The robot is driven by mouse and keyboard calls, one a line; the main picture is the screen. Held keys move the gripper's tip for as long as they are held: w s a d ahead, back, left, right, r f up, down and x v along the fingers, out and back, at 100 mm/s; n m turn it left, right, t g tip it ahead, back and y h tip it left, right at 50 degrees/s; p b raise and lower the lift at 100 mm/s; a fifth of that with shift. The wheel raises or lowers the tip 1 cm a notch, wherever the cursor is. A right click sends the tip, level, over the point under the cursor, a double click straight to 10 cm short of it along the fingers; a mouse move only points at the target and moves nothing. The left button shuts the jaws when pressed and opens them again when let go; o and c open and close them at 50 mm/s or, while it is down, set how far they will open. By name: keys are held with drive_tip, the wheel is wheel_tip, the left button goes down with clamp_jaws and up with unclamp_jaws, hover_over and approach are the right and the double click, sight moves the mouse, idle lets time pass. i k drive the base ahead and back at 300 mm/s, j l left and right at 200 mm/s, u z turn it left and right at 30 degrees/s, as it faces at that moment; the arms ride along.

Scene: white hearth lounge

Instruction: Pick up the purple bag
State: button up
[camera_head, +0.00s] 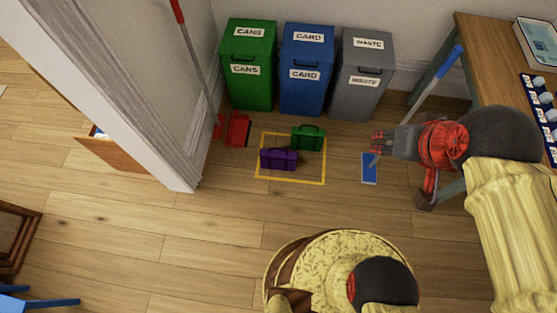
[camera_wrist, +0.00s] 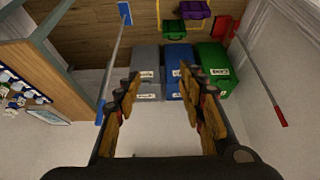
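The purple bag (camera_head: 279,159) sits on the wood floor inside a yellow taped square (camera_head: 291,182), beside a green bag (camera_head: 308,137). In the wrist view the purple bag (camera_wrist: 193,9) is at the top edge, partly cut off, with the green bag (camera_wrist: 173,29) near it. My gripper (camera_head: 376,147) is to the right of the bags in the head view, apart from them. In the wrist view my gripper (camera_wrist: 159,72) has its fingers spread wide with nothing between them.
Green (camera_head: 249,85), blue (camera_head: 305,85) and grey (camera_head: 364,90) bins stand along the wall. A blue flat mop (camera_head: 369,170) leans by the wooden table (camera_head: 490,50). A red dustpan (camera_head: 237,128) and a white wall end (camera_head: 150,100) are left. Floor in front of the square is clear.

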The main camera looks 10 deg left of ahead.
sight(282, 159)
drive_tip(key=i+j, duration=0.1)
drive_tip(key=j, duration=0.4)
drive_tip(key=i+j, duration=0.15)
drive_tip(key=j, duration=0.35)
drive_tip(key=i+j, duration=0.1)
drive_tip(key=j, duration=0.4)
drive_tip(key=i+j+z, duration=0.1)
drive_tip(key=j, duration=0.4)
drive_tip(key=i+j, duration=0.1)
drive_tip(key=j, duration=0.4)
drive_tip(key=i+j, duration=0.1)
drive_tip(key=j, duration=0.4)
